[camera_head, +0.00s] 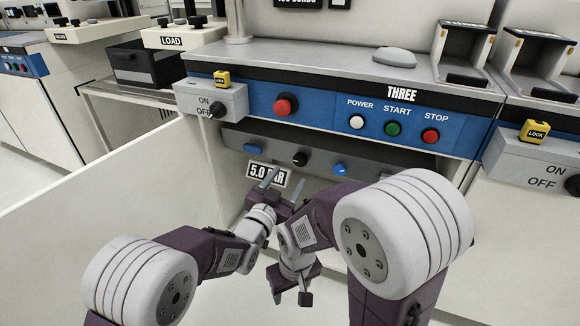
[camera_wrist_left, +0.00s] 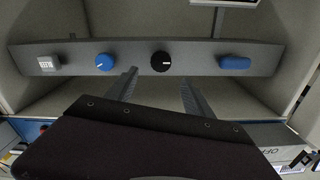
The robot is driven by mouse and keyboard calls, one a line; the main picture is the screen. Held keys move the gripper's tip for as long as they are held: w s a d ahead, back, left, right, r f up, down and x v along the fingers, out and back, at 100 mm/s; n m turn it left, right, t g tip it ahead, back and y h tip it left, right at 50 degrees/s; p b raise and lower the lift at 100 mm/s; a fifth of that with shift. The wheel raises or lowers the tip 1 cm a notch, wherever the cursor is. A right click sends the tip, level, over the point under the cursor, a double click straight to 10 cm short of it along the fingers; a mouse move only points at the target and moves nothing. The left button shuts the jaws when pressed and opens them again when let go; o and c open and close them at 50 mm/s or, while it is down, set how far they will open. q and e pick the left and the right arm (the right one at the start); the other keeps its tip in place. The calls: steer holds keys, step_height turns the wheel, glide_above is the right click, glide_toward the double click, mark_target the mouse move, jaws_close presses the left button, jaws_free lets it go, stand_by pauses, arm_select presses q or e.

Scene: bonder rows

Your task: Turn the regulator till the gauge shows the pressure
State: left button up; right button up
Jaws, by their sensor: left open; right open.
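The black knob (camera_head: 300,159) sits on a grey strip (camera_head: 325,160) under the blue front panel of station THREE, with a blue knob (camera_head: 340,169) and a blue part (camera_head: 252,149) beside it. I cannot tell which is the regulator. A sign reading 5.0 BAR (camera_head: 268,174) is partly covered by my left gripper (camera_head: 282,183). That gripper is open and empty. In the left wrist view its fingers are apart, short of the black knob (camera_wrist_left: 161,61), which shows between them. No gauge dial is readable. My right gripper (camera_head: 291,297) is open and empty, lower down.
Above the strip are a red button (camera_head: 286,105), POWER, START and STOP buttons (camera_head: 393,129), and an ON/OFF switch box (camera_head: 211,102) with a yellow lock. A white panel (camera_head: 95,210) stands at left. A small white square (camera_wrist_left: 48,64) shows on the strip in the wrist view.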

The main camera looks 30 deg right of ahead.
mark_target(299, 161)
arm_select(q)
steer(key=p+x, duration=0.3)
steer(key=x, duration=0.1)
steer(key=shift+w+d, duration=0.2)
steer(key=shift+w, duration=0.05)
steer(key=b+x, duration=0.2)
steer(key=x, duration=0.1)
steer(key=shift+w+d+f, duration=0.15)
steer(key=shift+f, duration=0.05)
steer(key=shift+w+d+r, duration=0.15)
steer(key=shift+w+d, duration=0.05)
arm_select(e)
steer(key=shift+r, duration=0.8)
arm_select(q)
jaws_close()
arm_select(e)
steer(key=shift+r, duration=0.15)
